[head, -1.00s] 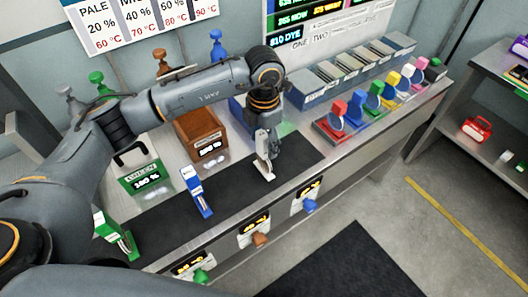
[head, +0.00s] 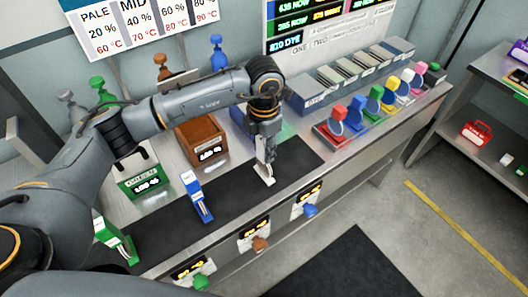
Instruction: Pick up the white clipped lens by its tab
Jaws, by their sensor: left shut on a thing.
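The white clipped lens (head: 264,172) stands on the black mat (head: 300,158) near its right end. It is small in view and partly covered by my gripper. My left gripper (head: 267,156) points down from above and is shut on the upper part of the white clipped lens, its tab side. The lower foot of the piece still appears to be at the mat; I cannot tell whether there is a gap. My right gripper is not in view.
A blue clipped piece (head: 197,196) and a green one (head: 118,240) stand on the mat to the left. A brown box (head: 201,132) and a green box (head: 140,180) stand behind. A row of coloured tabbed holders (head: 362,110) is at the right.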

